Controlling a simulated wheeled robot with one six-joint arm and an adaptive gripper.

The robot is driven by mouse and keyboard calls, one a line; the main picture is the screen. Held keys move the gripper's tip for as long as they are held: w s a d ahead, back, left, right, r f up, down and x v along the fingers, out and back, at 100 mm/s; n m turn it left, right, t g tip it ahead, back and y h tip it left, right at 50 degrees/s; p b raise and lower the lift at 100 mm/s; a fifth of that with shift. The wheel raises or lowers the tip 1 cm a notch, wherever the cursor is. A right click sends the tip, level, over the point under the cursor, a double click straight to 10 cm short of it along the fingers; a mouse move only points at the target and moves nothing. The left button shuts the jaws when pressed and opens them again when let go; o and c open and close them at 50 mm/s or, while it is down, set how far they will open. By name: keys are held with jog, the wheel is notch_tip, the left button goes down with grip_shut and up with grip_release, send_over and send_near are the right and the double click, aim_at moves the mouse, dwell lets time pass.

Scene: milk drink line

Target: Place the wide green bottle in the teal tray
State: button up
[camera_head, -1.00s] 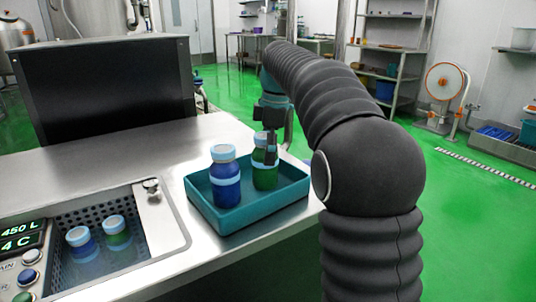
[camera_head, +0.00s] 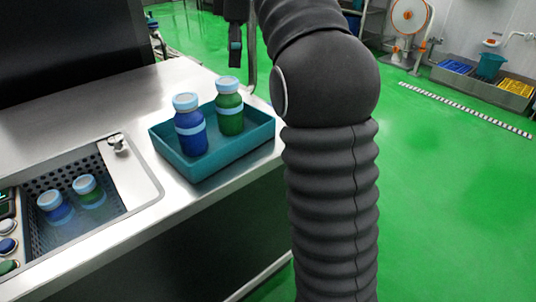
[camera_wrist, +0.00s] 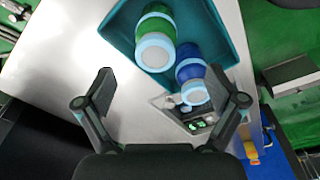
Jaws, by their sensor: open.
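A green bottle (camera_head: 230,112) with a light blue cap and band stands upright in the teal tray (camera_head: 215,166), on its right side. The wrist view also shows this green bottle (camera_wrist: 158,22) in the tray (camera_wrist: 232,42). A blue bottle (camera_head: 190,134) stands beside it; I cannot tell if they touch. My gripper (camera_head: 235,62) is above and behind the green bottle, partly out of frame. In the wrist view my gripper (camera_wrist: 163,82) is open and empty, its fingers spread apart, with the green bottle's cap beyond them.
A dark box (camera_head: 70,45) stands at the back of the steel counter (camera_head: 95,110). Green floor (camera_head: 450,200) lies open to the right.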

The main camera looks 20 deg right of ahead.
jog(key=s+f+m+t, duration=0.1)
jog(key=s+f+m, duration=0.4)
jog(key=s, duration=0.5)
jog(key=s+a+f+m+t+h, duration=0.1)
jog(key=s+f+m+t, duration=0.1)
jog(key=s+f+m, duration=0.3)
jog(key=s+a+f+m+t, duration=0.1)
jog(key=s+f+m+t, duration=0.1)
jog(key=s+f+m, duration=0.3)
jog(key=s+f, duration=0.4)
jog(key=s, duration=0.5)
jog(key=shift+s+f, duration=0.3)
